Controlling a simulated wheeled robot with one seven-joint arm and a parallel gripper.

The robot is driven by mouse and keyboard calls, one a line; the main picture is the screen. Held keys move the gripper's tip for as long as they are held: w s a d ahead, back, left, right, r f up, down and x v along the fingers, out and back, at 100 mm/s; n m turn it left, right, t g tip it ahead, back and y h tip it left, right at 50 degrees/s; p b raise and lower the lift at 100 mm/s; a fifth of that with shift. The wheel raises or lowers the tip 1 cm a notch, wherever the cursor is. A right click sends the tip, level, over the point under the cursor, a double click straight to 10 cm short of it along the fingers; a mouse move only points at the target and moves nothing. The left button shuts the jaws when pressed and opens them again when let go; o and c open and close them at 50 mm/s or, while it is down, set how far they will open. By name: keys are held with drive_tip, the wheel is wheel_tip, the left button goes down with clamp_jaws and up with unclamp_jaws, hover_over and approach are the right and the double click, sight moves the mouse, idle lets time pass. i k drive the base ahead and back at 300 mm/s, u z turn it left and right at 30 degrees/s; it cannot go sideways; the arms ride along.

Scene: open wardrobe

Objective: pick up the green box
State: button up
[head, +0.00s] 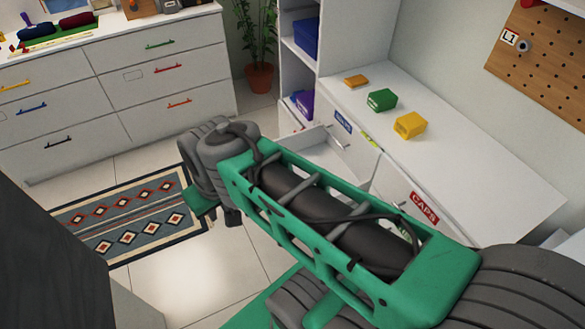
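The green box (382,99) is a small block on the white cabinet top, between a flat orange piece and a yellow box. It stands clear of my arm, with nothing touching it. My arm reaches across the lower middle of the view, and its far end is left of the cabinet, over the floor near the rug. A small dark part (232,217) hangs below that end and may be part of my gripper. My arm hides most of that area, so I cannot see the fingers clearly. The gripper is well away from the green box.
The yellow box (410,125) and orange piece (356,81) are close to the green box. The white cabinet top (470,165) is bare towards the front right. A drawer (322,150) stands open below it. Tall shelves (300,75) rise at its left end.

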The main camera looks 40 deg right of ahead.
sight(381, 101)
drive_tip(key=z, duration=1.1)
